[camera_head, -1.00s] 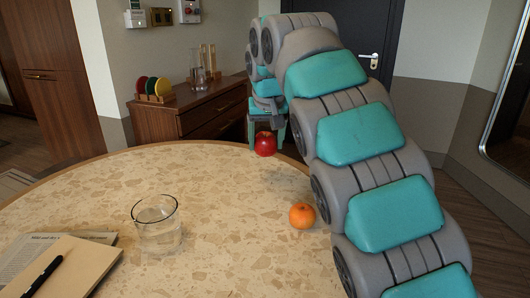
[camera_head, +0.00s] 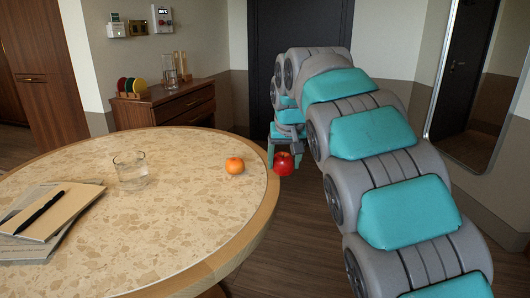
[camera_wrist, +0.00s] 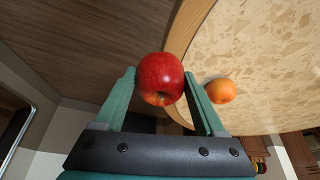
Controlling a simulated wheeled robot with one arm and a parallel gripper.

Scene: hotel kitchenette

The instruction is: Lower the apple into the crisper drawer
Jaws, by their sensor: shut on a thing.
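A red apple (camera_head: 283,164) is held between the fingers of my gripper (camera_head: 284,150), just off the right edge of the round table in the head view. In the wrist view the apple (camera_wrist: 161,79) sits between the two teal fingers of my gripper (camera_wrist: 160,92), which are shut on it. The wooden floor shows beside it. No crisper drawer can be made out in either view.
The round stone-topped table (camera_head: 150,230) carries an orange (camera_head: 234,165), a glass (camera_head: 130,168), and notebooks with a pen (camera_head: 40,212). A wooden cabinet (camera_head: 165,107) with a disc rack stands behind. A mirror (camera_head: 465,80) hangs at right.

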